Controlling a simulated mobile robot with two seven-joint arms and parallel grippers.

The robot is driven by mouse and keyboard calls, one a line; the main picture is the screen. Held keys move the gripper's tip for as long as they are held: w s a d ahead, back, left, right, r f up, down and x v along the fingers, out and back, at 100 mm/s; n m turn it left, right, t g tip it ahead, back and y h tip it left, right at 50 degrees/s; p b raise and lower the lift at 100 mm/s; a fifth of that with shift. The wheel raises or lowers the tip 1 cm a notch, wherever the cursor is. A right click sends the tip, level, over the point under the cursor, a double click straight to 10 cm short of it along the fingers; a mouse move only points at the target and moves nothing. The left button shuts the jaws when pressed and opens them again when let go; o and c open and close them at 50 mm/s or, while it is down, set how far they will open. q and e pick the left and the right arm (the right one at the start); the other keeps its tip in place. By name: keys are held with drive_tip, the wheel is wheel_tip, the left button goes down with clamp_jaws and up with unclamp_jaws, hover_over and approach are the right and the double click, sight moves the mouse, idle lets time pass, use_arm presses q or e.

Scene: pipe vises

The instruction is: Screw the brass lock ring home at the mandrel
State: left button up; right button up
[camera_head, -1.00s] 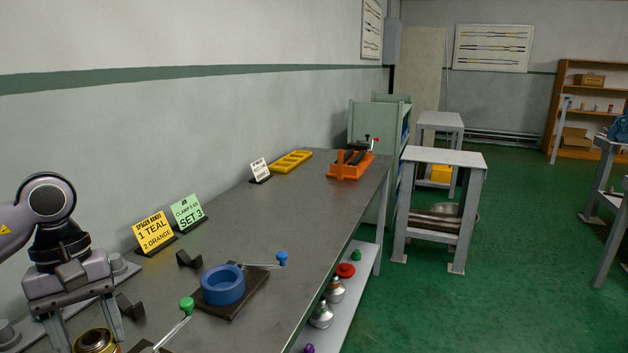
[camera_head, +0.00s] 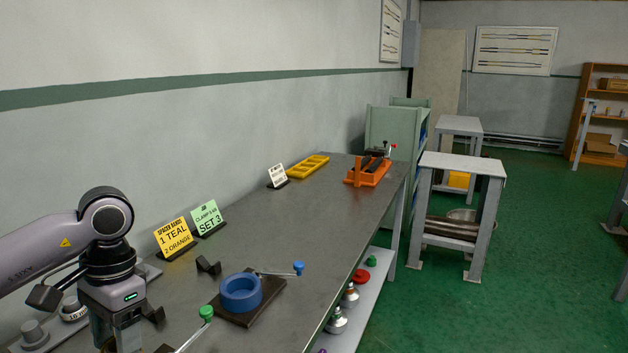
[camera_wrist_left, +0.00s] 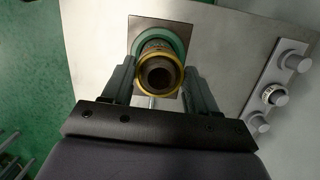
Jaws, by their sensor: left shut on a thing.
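My left gripper (camera_wrist_left: 158,80) points down over the bench, its two fingers on either side of the brass lock ring (camera_wrist_left: 159,91), shut on it. The ring encircles the top of a dark hollow mandrel (camera_wrist_left: 158,75), with a teal ring (camera_wrist_left: 178,47) around it lower down on a dark square plate (camera_wrist_left: 149,23). How far down the thread the brass ring sits cannot be told. In the head view my left gripper (camera_head: 122,345) is at the lower left, its fingertips cut off by the frame edge, and the brass ring is hidden. My right gripper is not in view.
A blue ring (camera_head: 240,292) sits on a dark plate with a blue-knobbed handle. A green-knobbed handle (camera_head: 206,312) is near my left gripper. Yellow (camera_head: 174,238) and green (camera_head: 207,218) signs stand along the wall. The bench's middle (camera_head: 300,225) is clear.

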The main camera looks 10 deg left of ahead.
use_arm(q)
drive_tip(key=o, duration=1.1)
